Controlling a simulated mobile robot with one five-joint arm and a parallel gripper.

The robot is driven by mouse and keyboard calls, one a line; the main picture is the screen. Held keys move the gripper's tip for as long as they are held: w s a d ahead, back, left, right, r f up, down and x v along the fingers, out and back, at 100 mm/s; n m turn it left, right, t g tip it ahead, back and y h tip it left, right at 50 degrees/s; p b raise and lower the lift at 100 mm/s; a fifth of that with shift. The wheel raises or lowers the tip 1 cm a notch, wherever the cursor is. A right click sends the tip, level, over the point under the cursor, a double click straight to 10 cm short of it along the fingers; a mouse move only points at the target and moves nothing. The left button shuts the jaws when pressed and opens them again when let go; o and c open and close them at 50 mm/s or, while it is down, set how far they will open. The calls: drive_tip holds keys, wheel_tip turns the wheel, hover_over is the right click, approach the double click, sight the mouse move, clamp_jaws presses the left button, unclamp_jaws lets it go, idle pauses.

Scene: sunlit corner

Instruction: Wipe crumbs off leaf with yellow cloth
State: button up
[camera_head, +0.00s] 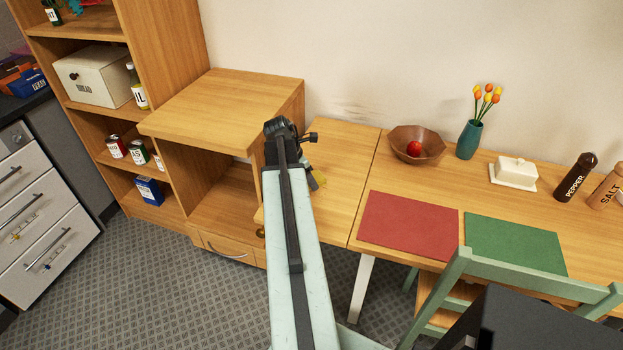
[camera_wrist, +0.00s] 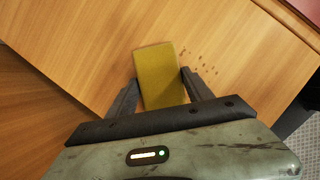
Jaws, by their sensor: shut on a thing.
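The yellow cloth (camera_wrist: 160,75) is a folded, flat oblong in the wrist view. My gripper (camera_wrist: 160,82) is shut on it, with one dark finger along each side. Brown crumbs (camera_wrist: 202,60) lie scattered on the leaf just right of the cloth in the wrist view. I cannot tell whether the cloth touches the wood.
A wooden cabinet (camera_head: 225,95) stands left of the leaf. Right of the leaf, the main table holds a wooden bowl (camera_head: 417,143) with a red fruit, a teal vase (camera_head: 469,140), a red mat (camera_head: 408,226) and a green mat (camera_head: 515,243). A green chair (camera_head: 530,275) stands in front.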

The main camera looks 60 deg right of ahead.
sight(320, 182)
drive_tip(key=shift+w+a, duration=0.15)
drive_tip(key=shift+w, duration=0.8)
drive_tip(key=shift+w+a, duration=0.15)
drive_tip(key=shift+w, duration=0.75)
drive_tip(key=shift+f, duration=0.15)
drive_tip(key=shift+s+d, duration=0.2)
drive_tip(key=shift+s, duration=1.3)
drive_tip(key=shift+s+d, duration=0.2)
drive_tip(key=shift+s, duration=0.9)
drive_tip(key=shift+s+d, duration=0.15)
drive_tip(key=shift+s, duration=0.95)
drive_tip(key=shift+s, duration=0.1)
